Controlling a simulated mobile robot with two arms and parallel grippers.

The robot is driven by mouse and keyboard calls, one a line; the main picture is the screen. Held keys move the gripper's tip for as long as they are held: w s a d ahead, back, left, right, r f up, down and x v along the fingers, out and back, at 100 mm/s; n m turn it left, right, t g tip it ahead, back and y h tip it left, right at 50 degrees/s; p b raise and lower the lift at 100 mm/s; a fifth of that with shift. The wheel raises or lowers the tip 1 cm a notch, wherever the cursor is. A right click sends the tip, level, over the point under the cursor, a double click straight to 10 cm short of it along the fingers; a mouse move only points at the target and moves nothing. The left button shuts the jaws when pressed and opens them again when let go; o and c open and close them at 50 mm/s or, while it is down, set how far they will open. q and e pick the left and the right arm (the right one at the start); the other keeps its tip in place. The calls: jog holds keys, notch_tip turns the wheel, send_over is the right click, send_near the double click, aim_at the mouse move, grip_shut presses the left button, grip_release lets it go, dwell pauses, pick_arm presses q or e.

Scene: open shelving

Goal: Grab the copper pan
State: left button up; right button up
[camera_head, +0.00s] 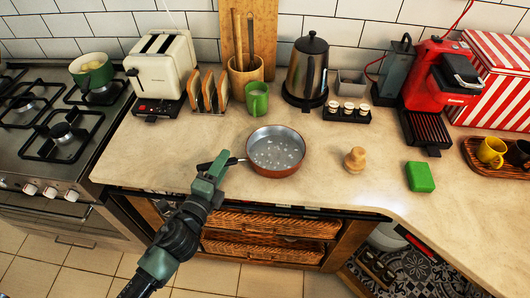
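The copper pan (276,169) sits upright on the beige counter, with a grey speckled inside and a dark handle (232,161) pointing left. My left gripper (218,163) reaches up from the lower left and is at the handle, near the counter's front edge. Dark parts of the handle show on both sides of the green gripper. The gripper covers the middle of the handle, so I cannot tell whether its fingers are closed on it. My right gripper is not in view.
A green mug (257,98) and a toast rack (208,92) stand behind the pan. A wooden pepper mill (355,160) and a green box (420,177) are to its right. A stove (60,135) is at the left. Wicker drawers (270,225) lie below the counter edge.

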pick_arm(q)
grip_shut()
jog(key=shift+w, duration=0.1)
dwell(1.4)
